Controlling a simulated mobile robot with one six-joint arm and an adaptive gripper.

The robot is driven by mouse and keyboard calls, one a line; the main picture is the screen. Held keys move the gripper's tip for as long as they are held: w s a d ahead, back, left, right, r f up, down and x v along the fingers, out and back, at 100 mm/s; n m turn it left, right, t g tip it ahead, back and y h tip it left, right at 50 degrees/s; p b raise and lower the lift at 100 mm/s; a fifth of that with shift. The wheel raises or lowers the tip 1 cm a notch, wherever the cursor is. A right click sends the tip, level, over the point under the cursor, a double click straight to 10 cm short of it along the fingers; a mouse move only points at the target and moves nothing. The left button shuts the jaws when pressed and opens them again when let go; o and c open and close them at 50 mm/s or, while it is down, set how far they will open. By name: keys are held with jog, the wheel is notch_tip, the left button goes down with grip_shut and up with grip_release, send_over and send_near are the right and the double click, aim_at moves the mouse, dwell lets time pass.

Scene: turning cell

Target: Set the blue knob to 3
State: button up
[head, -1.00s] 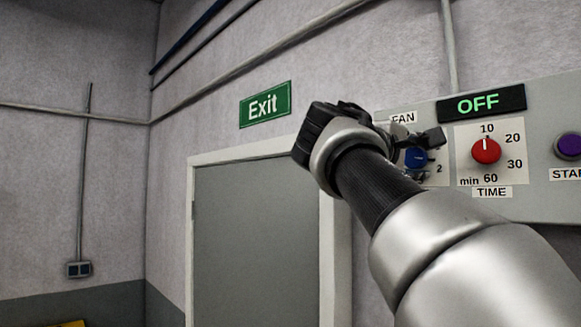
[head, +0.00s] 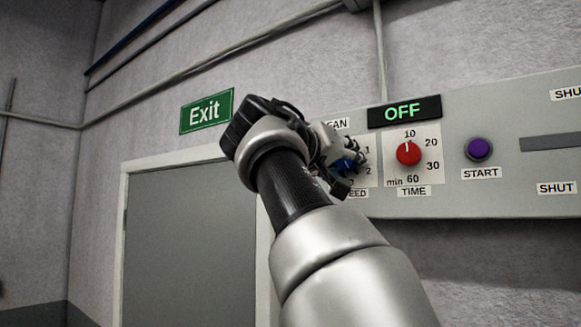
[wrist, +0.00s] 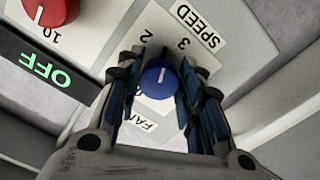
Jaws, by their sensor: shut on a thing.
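The blue knob (wrist: 157,79) has a white pointer line and sits on a white dial plate marked FAN and SPEED. In the wrist view the plate is upside down; the 2 and the 3 show beyond the knob. The pointer leans up and slightly right, roughly between 2 and 3; I cannot tell exactly. My gripper (wrist: 160,84) is shut on the knob, one finger on each side. In the head view the knob (head: 346,165) is partly hidden by my gripper (head: 349,158). The 1 and the 2 show right of it.
Right of the knob is a red TIME knob (head: 408,153), pointing near 10, under an OFF display (head: 404,111). A purple START button (head: 479,149) is further right on the grey panel (head: 500,120). A grey door (head: 185,245) under an Exit sign (head: 207,111) is at left.

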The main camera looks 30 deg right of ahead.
jog(key=m+b, duration=0.1)
jog(key=m, duration=0.4)
jog(key=shift+w, duration=0.1)
dwell(0.5)
jog(key=o, duration=1.1)
jog(key=shift+c, duration=0.2)
jog(key=shift+a, duration=0.1)
jog(key=v, duration=1.2)
